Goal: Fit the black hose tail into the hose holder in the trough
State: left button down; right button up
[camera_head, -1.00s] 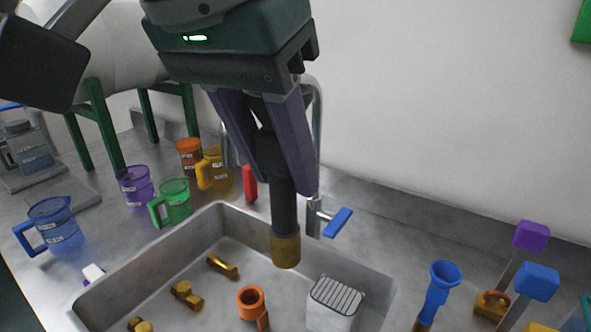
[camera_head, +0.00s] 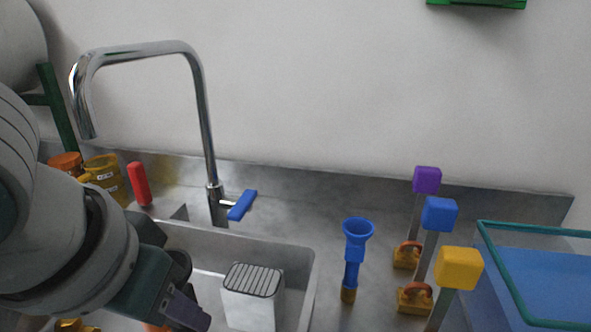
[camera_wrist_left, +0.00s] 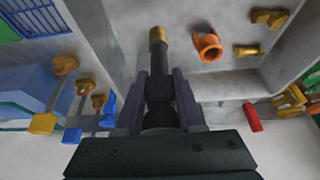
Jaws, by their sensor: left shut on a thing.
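My left gripper (camera_wrist_left: 159,78) is shut on the black hose tail (camera_wrist_left: 158,88), whose brass end (camera_wrist_left: 157,36) points away from the fingers. In the head view the left gripper (camera_head: 186,310) is at the lower left, over the trough (camera_head: 290,250), and the hose tail is mostly hidden by the arm. An orange ring-shaped piece (camera_wrist_left: 208,46), likely the hose holder, is in the trough, to the right of the brass end in the wrist view and apart from it. My right gripper is not in view.
A white slotted box (camera_head: 252,305) stands in the trough. The tap (camera_head: 208,130) with its blue lever (camera_head: 242,205) rises behind. A blue funnel (camera_head: 353,250) and valves with purple (camera_head: 427,180), blue (camera_head: 440,213) and yellow (camera_head: 459,267) handles stand right. Brass fittings (camera_wrist_left: 248,50) lie in the trough.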

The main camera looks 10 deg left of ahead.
pick_arm(q)
jog(key=w+a+f, duration=0.3)
jog(key=w+a, duration=0.3)
jog(key=a, duration=0.4)
jog(key=shift+w+f+b, duration=0.2)
jog(key=shift+w+b, duration=0.1)
jog(key=shift+w, duration=0.05)
jog(key=shift+f, duration=0.15)
jog(key=c, duration=0.5)
grip_release()
